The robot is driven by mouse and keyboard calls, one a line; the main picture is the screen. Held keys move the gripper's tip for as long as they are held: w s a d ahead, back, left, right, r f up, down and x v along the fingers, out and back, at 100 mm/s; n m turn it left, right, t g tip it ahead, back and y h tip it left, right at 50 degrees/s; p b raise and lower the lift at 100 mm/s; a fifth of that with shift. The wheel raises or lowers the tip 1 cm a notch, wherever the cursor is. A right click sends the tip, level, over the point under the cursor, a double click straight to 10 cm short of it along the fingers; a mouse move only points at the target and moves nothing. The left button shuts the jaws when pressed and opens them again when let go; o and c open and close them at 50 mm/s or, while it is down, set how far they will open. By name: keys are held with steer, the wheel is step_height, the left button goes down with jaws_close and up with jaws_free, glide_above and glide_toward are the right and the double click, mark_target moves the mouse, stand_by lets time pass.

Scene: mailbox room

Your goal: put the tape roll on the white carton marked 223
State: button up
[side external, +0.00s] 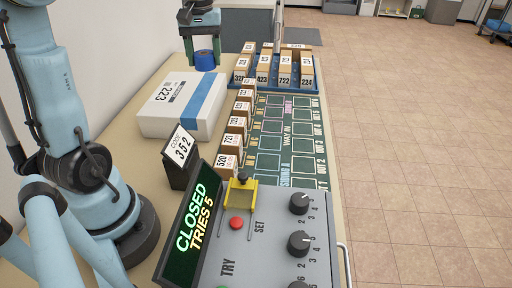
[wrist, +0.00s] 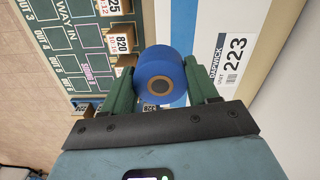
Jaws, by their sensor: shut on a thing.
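The blue tape roll (side external: 204,60) is held between the fingers of my gripper (side external: 203,50), beyond the far end of the white carton. In the wrist view the roll (wrist: 160,77) shows its round brown core between the two green fingers of my gripper (wrist: 160,88). The white carton marked 223 (side external: 153,122) lies flat on the table with a blue stripe across its top. Its label and part of its top (wrist: 262,40) show in the wrist view at the right, past the roll. In the side view, the roll appears apart from the carton.
A row of small numbered boxes (side external: 236,124) stands right of the carton, beside a green marked board (side external: 285,135). A blue tray (side external: 318,84) with several numbered boxes is at the back. A code 352 sign (side external: 181,151) and a control panel (side external: 262,235) stand in front.

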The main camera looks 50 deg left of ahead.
glide_above(185, 92)
step_height(185, 92, down, 7)
steer(key=shift+r, duration=0.2)
steer(key=shift+f, duration=2)
steer(key=shift+f, duration=0.1)
steer(key=o, duration=1.1)
steer(key=shift+c, duration=0.2)
step_height(185, 92, up, 12)
steer(key=f, duration=0.1)
steer(key=w+d+m+t+y, duration=0.1)
steer(key=d+m, duration=0.1)
steer(key=d, duration=0.6)
steer(key=w+d+m+t, duration=0.1)
steer(key=d+m+t, duration=0.15)
steer(key=d, duration=0.45)
steer(key=s+d+f+m+t, duration=0.2)
steer(key=d+f+m, duration=0.1)
steer(key=d, duration=0.4)
steer(key=s+d+f+m+t+h, duration=0.1)
steer(key=s+d+f+m, duration=0.1)
steer(key=d, duration=0.6)
steer(key=shift+s+d+f+m+t, duration=0.2)
steer(key=shift+d+f+m+t, duration=0.15)
steer(key=shift+m, duration=0.3)
